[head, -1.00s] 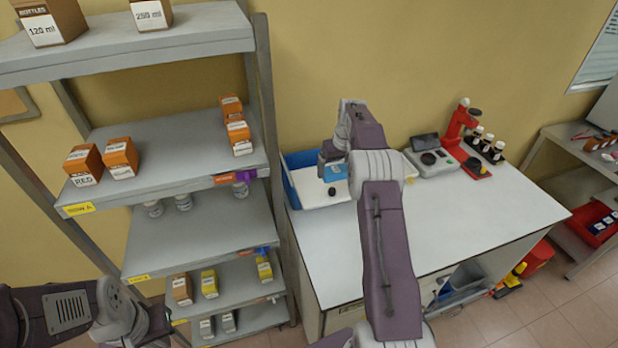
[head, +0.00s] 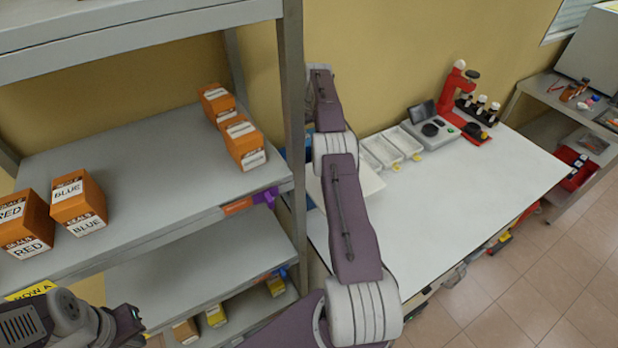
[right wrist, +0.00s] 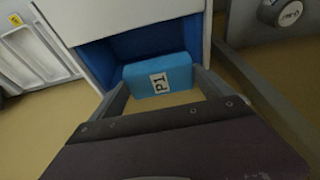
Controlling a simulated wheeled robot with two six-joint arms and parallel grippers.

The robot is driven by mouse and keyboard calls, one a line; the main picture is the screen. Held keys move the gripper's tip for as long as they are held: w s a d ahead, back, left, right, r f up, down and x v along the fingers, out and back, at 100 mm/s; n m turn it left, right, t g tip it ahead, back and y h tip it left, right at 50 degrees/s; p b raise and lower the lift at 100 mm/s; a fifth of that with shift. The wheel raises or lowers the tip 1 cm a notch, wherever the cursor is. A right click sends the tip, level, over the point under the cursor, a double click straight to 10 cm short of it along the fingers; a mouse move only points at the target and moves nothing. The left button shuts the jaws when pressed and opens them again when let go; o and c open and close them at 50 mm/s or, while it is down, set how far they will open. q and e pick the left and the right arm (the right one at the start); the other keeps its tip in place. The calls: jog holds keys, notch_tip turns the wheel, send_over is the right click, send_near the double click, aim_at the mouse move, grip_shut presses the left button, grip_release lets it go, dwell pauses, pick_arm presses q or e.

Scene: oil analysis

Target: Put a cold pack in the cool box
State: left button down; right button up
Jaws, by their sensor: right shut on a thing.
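A blue cold pack labelled P1 (right wrist: 158,76) is between the fingers of my right gripper (right wrist: 160,84) in the right wrist view. The pack is at the opening of the white cool box (right wrist: 140,16), whose inside is blue. I cannot tell how deep the pack is or whether it touches the box. In the head view the cool box (head: 369,184) is largely hidden behind my right arm and the shelf post, and the right gripper and pack are hidden. My left gripper (head: 128,324) is at the lower left, in front of the shelf; its jaws are unclear.
A shelf rack (head: 130,180) with orange boxes (head: 78,203) fills the left. White trays (head: 392,148), a scale (head: 430,130) and a red stand with bottles (head: 460,100) are along the table's back. The front of the white table (head: 450,205) is clear.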

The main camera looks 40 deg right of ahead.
aim_at(307, 144)
jog(key=f+b, duration=0.2)
jog(key=f, duration=0.1)
jog(key=f+b, duration=0.1)
jog(key=b, duration=0.1)
jog(key=shift+s+f, duration=0.25)
jog(key=shift+f, duration=0.1)
jog(key=x, duration=0.2)
jog(key=s+b+x, duration=0.1)
jog(key=x, duration=0.5)
jog(key=shift+s+a+f, duration=0.2)
jog(key=shift+s+f, duration=0.05)
jog(key=shift+s, duration=0.05)
jog(key=shift+s+f, duration=0.1)
jog(key=shift+f, duration=0.8)
notch_tip(307, 144, down, 3)
jog(key=shift+r, duration=0.15)
jog(key=shift+f, duration=0.45)
jog(key=o, duration=1.4)
jog(key=shift+o, duration=0.2)
jog(key=shift+r, duration=0.45)
jog(key=b+v, duration=0.1)
jog(key=v, duration=1)
jog(key=shift+r, duration=0.25)
